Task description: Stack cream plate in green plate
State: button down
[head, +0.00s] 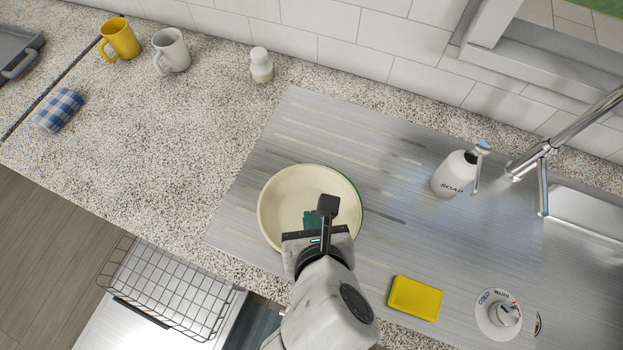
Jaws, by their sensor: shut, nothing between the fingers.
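The cream plate (283,203) lies on the metal drainboard in the middle of the head view. A thin green edge of the green plate (361,208) shows along its right side, so the cream plate appears to sit in or on it. Most of the green plate is hidden under the cream one. My gripper (327,206) is over the right part of the cream plate, with its fingers shut and empty. My wrist hides the plates' near edge. A small dark green patch shows beside the fingers; I cannot tell what it is.
A yellow sponge (415,298) lies at the front right, with a soap bottle (455,174) and faucet (545,150) behind. A yellow mug (121,38), white mug (172,50), shaker (260,65) and blue checked cloth (60,110) are left. The granite counter (160,140) has free room.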

aim_at(304, 176)
jog(key=x, duration=0.9)
jog(key=shift+w+f, duration=0.15)
jog(key=shift+w, duration=0.1)
jog(key=shift+w+a+p, duration=0.2)
jog(key=shift+w+p, duration=0.3)
jog(key=shift+w, duration=0.65)
jog(key=shift+w+a, duration=0.1)
jog(key=shift+w, duration=0.6)
